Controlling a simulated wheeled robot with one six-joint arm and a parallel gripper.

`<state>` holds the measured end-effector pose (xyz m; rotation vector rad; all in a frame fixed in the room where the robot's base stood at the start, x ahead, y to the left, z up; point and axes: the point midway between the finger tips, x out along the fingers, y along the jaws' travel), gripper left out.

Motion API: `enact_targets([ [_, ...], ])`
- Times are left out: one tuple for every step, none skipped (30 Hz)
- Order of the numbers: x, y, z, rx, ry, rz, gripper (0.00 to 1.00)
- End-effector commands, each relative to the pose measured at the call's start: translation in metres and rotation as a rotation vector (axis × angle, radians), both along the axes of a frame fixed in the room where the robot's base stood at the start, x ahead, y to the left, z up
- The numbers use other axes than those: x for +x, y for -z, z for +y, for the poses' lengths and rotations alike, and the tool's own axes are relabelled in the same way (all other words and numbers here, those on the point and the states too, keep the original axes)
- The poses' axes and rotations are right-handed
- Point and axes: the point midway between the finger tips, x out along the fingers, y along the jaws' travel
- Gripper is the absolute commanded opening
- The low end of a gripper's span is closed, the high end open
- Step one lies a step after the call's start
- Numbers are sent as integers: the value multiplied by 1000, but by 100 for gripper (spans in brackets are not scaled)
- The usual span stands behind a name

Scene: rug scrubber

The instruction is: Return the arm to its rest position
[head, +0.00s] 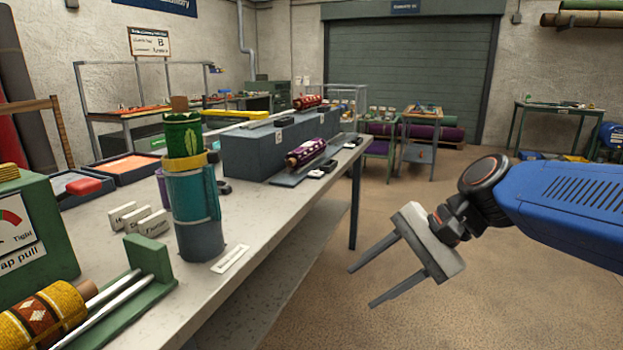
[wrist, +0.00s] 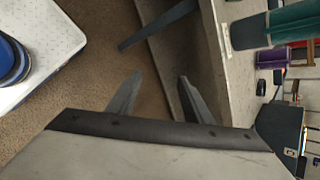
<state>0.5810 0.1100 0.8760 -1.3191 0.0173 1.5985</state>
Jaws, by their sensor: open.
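My gripper (head: 360,287) hangs at the right of the head view, over the brown floor and to the right of the workbench's front edge. Its two grey fingers are spread apart with nothing between them. My blue arm (head: 570,205) reaches in from the right edge. In the wrist view my gripper (wrist: 158,88) also shows both fingers apart and empty, with floor and the bench's lower part beyond them. The gripper touches nothing that I can see.
The workbench (head: 225,285) fills the left, holding a teal cylinder (head: 192,210) with a green roll (head: 183,138) on top, a rolled patterned rug (head: 38,318) on a green stand, and a purple roll (head: 308,152). Open floor (head: 420,190) lies right of the bench. A shutter door (head: 410,85) stands behind.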

Motion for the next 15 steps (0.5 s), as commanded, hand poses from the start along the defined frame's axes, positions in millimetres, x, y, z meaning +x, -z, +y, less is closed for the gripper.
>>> enact_targets([
  [-13,14,-15,-74,-35,-62,46],
  [-19,23,-25,-125,-62,-100,46],
  [-27,34,-38,-192,-97,-150,46],
  [-33,42,-49,-241,-127,-186,46],
  [-38,50,-59,-292,-157,-221,46],
  [-46,60,-73,-360,-199,-266,46],
  [-51,67,-83,-413,-232,-299,46],
  [-56,73,-94,-462,-266,-330,46],
  [-62,81,-107,-528,-313,-369,46],
  [-67,86,-116,-575,-347,-396,46],
  [-70,91,-126,-621,-381,-420,46],
  [-75,97,-137,-677,-423,-449,46],
  [-78,101,-144,-715,-452,-468,46],
  [-81,103,-151,-750,-481,-484,46],
  [-84,107,-159,-791,-515,-502,46],
])
